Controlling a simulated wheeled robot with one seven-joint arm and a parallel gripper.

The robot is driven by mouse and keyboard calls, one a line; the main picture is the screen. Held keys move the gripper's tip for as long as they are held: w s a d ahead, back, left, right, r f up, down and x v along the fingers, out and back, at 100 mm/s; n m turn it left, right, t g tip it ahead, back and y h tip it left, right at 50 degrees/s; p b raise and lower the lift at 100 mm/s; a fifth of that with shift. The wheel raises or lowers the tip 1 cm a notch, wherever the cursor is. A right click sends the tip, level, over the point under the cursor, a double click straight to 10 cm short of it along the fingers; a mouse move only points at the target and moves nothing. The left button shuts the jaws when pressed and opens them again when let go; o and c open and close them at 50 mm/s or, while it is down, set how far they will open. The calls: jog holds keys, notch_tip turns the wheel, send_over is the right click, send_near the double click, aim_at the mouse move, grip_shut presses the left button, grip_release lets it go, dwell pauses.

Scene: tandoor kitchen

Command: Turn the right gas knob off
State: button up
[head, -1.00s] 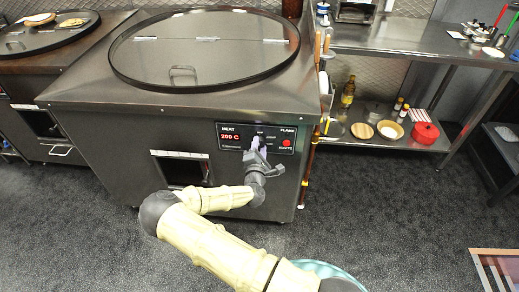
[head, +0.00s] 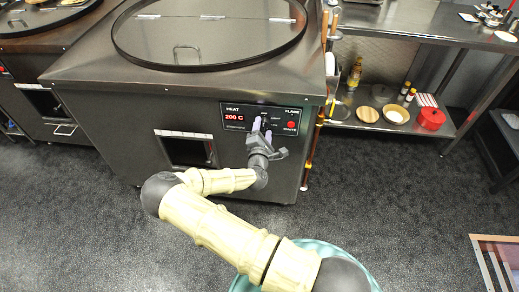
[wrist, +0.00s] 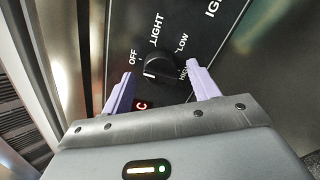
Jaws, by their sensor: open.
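The right oven's control panel (head: 262,118) shows a red "200 C" readout under HEAT and a red button under FLAME. In the wrist view, the black gas knob (wrist: 156,69) sits among the labels OFF, LIGHT, LOW and HIGH. A white mark shows on the knob's lower left end; I cannot tell surely which label it is set to. My gripper (wrist: 160,70) is open, with one lavender fingertip on each side of the knob and a visible gap to it. In the head view my gripper (head: 262,126) is in front of the panel and partly hides the knob.
The round-lidded oven top (head: 210,35) is above the panel, and an oven opening (head: 188,152) is to its left. A steel shelf to the right holds a red pot (head: 431,118), bowls and bottles. The floor (head: 90,220) in front is clear on the left.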

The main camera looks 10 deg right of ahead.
jog(key=v, duration=1.6)
jog(key=shift+s+b, duration=0.25)
jog(key=shift+b, duration=0.2)
jog(key=shift+r, duration=0.1)
jog(key=s+d+f+m+g+h, duration=0.1)
jog(key=s+d+f+m+g, duration=0.3)
jog(key=m+g, duration=0.55)
jog(key=s+d+r+m+g+y, duration=0.1)
jog(key=s+r+m+g+y, duration=0.2)
jog(key=r+m, duration=0.45)
jog(key=s+r+m+g+y, duration=0.2)
jog(key=s+r+m+y, duration=0.3)
jog(key=r, duration=0.6)
notch_tip(320, 180, up, 16)
jog(key=s+n+h+p, duration=0.1)
jog(key=p, duration=1.5)
jog(key=shift+r, duration=0.15)
